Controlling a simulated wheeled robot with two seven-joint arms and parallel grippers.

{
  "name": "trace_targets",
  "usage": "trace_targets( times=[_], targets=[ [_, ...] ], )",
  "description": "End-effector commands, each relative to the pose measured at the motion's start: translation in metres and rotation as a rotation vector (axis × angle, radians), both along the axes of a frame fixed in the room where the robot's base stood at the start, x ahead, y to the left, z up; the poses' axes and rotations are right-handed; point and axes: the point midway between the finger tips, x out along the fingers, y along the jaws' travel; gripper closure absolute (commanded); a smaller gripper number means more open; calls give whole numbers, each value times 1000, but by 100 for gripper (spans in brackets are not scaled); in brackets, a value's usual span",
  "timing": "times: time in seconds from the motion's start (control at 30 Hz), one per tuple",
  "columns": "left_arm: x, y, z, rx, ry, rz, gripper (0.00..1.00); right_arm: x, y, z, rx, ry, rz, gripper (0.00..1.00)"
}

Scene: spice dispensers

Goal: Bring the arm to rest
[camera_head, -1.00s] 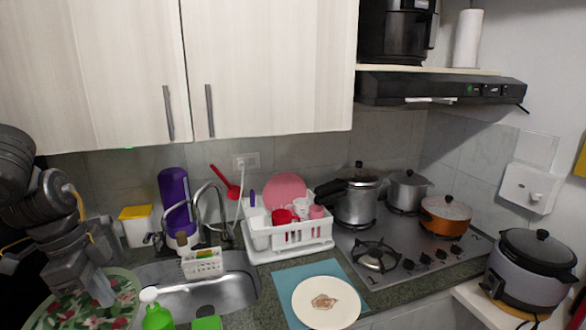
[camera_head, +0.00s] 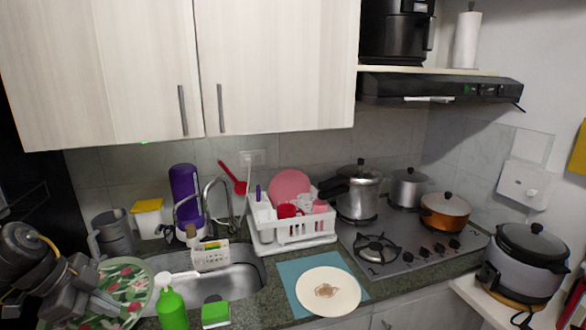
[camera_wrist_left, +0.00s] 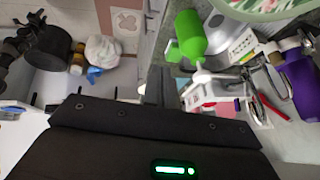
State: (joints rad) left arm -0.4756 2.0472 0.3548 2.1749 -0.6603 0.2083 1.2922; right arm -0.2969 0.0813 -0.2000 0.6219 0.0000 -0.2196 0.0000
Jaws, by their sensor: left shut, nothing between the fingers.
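My left arm comes in at the lower left. My left gripper (camera_head: 106,304) is over the floral green tray beside the sink, with its fingers together and nothing between them. In the left wrist view the closed fingers (camera_wrist_left: 160,88) point toward the counter edge, near the green bottle but apart from it. My right gripper is not in view. A white plate (camera_head: 347,302) with a brown patch on it lies on a teal mat (camera_head: 285,271) on the counter, away from the arm.
The floral tray (camera_head: 144,275) lies under the left gripper. A green bottle (camera_head: 172,310), a green sponge (camera_head: 216,314) and the sink (camera_head: 248,281) are just right of it. A white dish rack (camera_head: 320,231) and the stove (camera_head: 400,256) stand farther right.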

Motion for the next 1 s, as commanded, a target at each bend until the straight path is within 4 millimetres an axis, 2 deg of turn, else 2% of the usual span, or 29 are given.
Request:
trace_targets(
  times=[0.17,0.3,0.47,0.57,0.67,0.8,1.0],
  targets=[
    [1,16,-39,-89,-159,75,100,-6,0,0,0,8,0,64],
    [-4,28,-81,-138,-315,207,100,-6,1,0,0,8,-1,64],
    [-24,36,-132,-139,-420,412,100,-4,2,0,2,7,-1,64],
    [-43,34,-164,-116,-433,557,100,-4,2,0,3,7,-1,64],
    [-69,25,-197,-84,-398,699,100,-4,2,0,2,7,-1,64],
    [-111,-2,-240,-38,-273,875,100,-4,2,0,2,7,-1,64],
    [-161,-51,-274,-7,-59,1001,100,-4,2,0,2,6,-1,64]
  ],
)
